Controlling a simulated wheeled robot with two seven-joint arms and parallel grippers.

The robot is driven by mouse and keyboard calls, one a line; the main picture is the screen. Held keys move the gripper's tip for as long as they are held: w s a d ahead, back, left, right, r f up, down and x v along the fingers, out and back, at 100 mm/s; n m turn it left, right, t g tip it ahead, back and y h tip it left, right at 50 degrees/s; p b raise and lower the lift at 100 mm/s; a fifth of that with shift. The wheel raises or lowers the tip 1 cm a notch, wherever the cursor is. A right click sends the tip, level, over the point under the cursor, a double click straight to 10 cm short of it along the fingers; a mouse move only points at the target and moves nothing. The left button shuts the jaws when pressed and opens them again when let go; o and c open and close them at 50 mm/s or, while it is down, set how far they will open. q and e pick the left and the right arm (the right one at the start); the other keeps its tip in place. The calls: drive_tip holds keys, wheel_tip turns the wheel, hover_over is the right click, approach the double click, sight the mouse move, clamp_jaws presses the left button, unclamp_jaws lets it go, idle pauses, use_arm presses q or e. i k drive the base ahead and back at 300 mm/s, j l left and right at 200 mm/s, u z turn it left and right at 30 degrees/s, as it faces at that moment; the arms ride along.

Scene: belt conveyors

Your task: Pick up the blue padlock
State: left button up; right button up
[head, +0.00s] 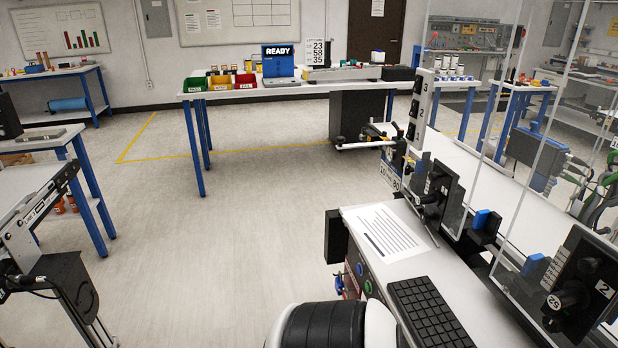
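I cannot make out a blue padlock for certain. A small blue item (339,284) sits at the left side of the near control console, beside a round blue part (359,269) and a round green part (367,287); they are too small to tell what they are. Two blue blocks, one (481,219) nearer the middle and one (533,266) farther right, sit by the black fittings along the conveyor. Neither gripper is in view. A black and white rounded part at the bottom middle seems to be my own arm.
The near console has a printed sheet (384,232) and a black keyboard (431,314). Clear upright panels stand at right. A far bench (230,94) holds bins and a blue READY screen (279,60). A conveyor end (40,212) stands at left. The middle floor is clear.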

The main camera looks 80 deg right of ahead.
sight(339, 283)
drive_tip(key=z, duration=2.75)
